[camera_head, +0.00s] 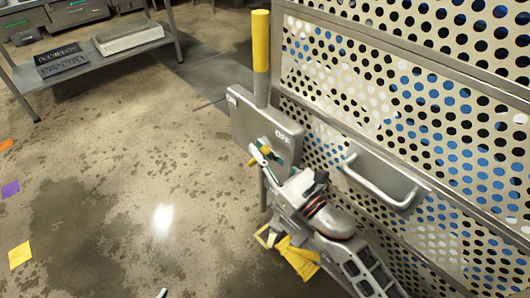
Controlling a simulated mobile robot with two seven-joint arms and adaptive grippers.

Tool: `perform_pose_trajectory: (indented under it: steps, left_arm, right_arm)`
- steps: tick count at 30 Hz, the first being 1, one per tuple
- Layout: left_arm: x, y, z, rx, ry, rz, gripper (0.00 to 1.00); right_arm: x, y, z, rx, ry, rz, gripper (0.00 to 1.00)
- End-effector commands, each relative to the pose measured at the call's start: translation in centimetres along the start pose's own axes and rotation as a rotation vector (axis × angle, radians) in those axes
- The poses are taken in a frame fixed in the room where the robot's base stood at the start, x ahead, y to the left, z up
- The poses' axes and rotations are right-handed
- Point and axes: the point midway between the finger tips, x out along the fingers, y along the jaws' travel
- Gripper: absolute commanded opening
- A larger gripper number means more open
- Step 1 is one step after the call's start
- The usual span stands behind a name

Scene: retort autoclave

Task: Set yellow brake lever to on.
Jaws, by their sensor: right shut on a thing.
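A grey control plate (262,122) with the word OFF on its right part is fixed beside the perforated metal panel. My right gripper (264,158) is at the lower front of this plate, shut on a small yellow piece (252,162) that appears to be the brake lever. The fingers and wrist hide most of that piece, so its exact setting cannot be told. A thick upright yellow grip (260,40) on a metal rod stands behind the plate. A small tip at the bottom edge seems to be my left gripper (163,293); its jaws do not show.
The perforated panel (400,90) with a metal handle (378,185) fills the right side, close to my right arm. Yellow parts (298,262) lie low beneath my wrist. A steel table (85,66) stands at the upper left. The floor on the left is open, with coloured squares.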

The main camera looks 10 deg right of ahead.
Motion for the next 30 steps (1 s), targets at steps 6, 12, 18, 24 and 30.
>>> perform_pose_trajectory:
  steps: [6, 12, 18, 24, 30]
  left_arm:
    - [-0.7, -0.9, -0.8, 0.003, 0.0, -0.021, 0.4]
    - [-0.8, -0.9, -0.1, 0.0, -0.015, -0.023, 0.4]
    - [-0.8, -0.8, 0.1, -0.001, -0.019, -0.021, 0.4]
    - [-0.8, -0.8, 0.1, -0.001, -0.018, -0.022, 0.4]
    - [-0.8, -0.8, 0.1, -0.001, -0.018, -0.021, 0.4]
  right_arm:
    - [1.0, 0.1, 1.5, -0.007, 0.047, 0.006, 0.0]
    - [0.9, 0.1, 0.8, 0.0, 0.076, 0.002, 0.0]
    - [0.8, 0.1, 0.5, 0.003, 0.08, 0.001, 0.0]
    - [0.7, 0.1, 0.4, 0.002, 0.081, 0.0, 0.28]
    - [0.7, -0.1, 0.3, 0.0, 0.082, -0.002, 0.28]
